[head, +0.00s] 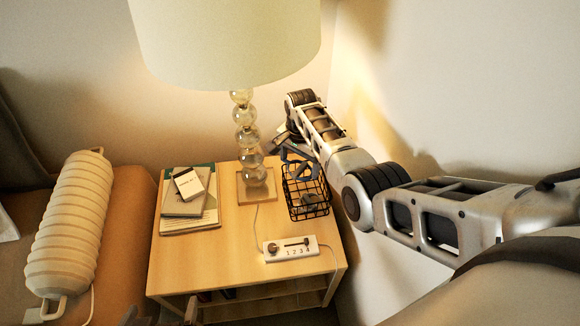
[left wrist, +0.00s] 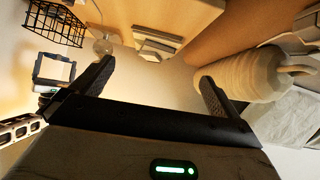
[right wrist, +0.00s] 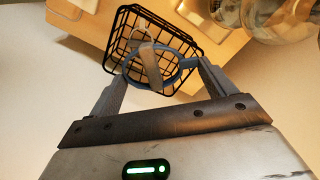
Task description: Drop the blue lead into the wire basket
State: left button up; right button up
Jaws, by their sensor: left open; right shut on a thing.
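The black wire basket (head: 307,207) stands at the right edge of the nightstand; it also shows in the left wrist view (left wrist: 55,27) and the right wrist view (right wrist: 196,52). My right gripper (head: 292,152) is over the back of the basket. In the right wrist view it (right wrist: 155,76) is shut on the blue lead (right wrist: 184,65), a coiled loop spanning its fingers in front of the basket. Whether the loop touches the rim is unclear.
The nightstand (head: 200,262) carries a lamp (head: 248,140), papers and books (head: 190,215), and a white power strip (head: 290,249) with a cable. The wall is close to my right arm.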

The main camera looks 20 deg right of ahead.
aim_at(298, 164)
notch_tip(298, 164, down, 3)
jog(key=b, duration=0.2)
jog(key=shift+w+f+b, duration=0.15)
jog(key=shift+b, duration=0.2)
jog(key=shift+a, duration=0.1)
pick_arm(q)
jog(key=shift+w+d+f+b, duration=0.1)
jog(key=shift+d+f+b, duration=0.1)
jog(key=shift+f, duration=0.25)
jog(key=shift+d+f+b, duration=0.15)
jog(key=shift+d+f, duration=0.05)
jog(key=shift+f, duration=0.25)
pick_arm(e)
jog(key=shift+f, duration=0.55)
jog(key=o, duration=0.9)
jog(key=shift+c, duration=0.2)
jog(key=shift+r+p, duration=0.4)
jog(key=shift+r, duration=0.2)
pick_arm(q)
jog(key=shift+w+a+r+p, duration=0.1)
jog(key=shift+a+r+p, duration=0.15)
jog(key=shift+r+p, duration=0.85)
pick_arm(e)
notch_tip(298, 164, up, 12)
pick_arm(q)
jog(key=shift+f, duration=0.25)
